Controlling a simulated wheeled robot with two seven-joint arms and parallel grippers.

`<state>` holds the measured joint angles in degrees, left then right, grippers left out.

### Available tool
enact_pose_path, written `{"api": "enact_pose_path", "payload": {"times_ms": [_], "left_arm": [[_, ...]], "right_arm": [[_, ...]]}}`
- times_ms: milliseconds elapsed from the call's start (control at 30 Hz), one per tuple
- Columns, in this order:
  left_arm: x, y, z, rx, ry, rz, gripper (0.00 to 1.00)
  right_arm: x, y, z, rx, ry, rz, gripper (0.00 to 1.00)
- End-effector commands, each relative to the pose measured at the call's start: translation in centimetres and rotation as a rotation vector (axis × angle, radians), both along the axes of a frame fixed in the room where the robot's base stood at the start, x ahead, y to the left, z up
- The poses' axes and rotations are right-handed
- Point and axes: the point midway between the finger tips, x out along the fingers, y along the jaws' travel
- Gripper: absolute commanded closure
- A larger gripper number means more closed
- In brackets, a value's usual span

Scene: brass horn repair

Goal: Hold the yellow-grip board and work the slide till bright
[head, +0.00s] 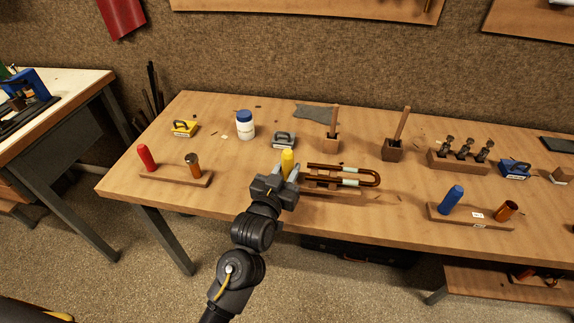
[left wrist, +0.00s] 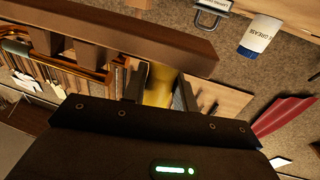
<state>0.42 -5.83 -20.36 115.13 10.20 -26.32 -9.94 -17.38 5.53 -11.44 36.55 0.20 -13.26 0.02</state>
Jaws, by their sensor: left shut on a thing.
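The yellow grip (head: 288,162) stands at the left end of its wooden board (head: 338,190). My left gripper (head: 277,180) is shut on this yellow grip, which also shows between the fingers in the left wrist view (left wrist: 158,85). The slide (head: 372,179), a copper-coloured U-shaped tube with a pale band, lies along the board to the right of the grip. Much of its tube looks dull brown. In the left wrist view the board (left wrist: 110,33) crosses the top. My right gripper is in neither view.
A board with a red grip (head: 146,157) lies left, one with a blue grip (head: 452,199) right. The bench (head: 240,208) is clear at front left.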

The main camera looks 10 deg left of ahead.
Motion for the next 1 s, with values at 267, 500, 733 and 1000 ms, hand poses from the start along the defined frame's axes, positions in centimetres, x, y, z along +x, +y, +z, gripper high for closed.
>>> {"api": "enact_pose_path", "payload": {"times_ms": [267,500,733,1000], "left_arm": [[0.0,0.0,-1.4,0.0,-0.001,0.0,1.0],[0.0,0.0,-2.7,-0.001,-0.001,-0.001,1.0],[0.0,0.0,-3.8,0.0,-0.002,0.0,1.0],[0.0,0.0,-4.9,-0.002,-0.003,0.0,1.0]], "right_arm": [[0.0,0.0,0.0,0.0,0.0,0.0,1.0],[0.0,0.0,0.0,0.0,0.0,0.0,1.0],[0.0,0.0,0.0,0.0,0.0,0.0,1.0],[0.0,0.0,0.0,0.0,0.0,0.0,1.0]]}}
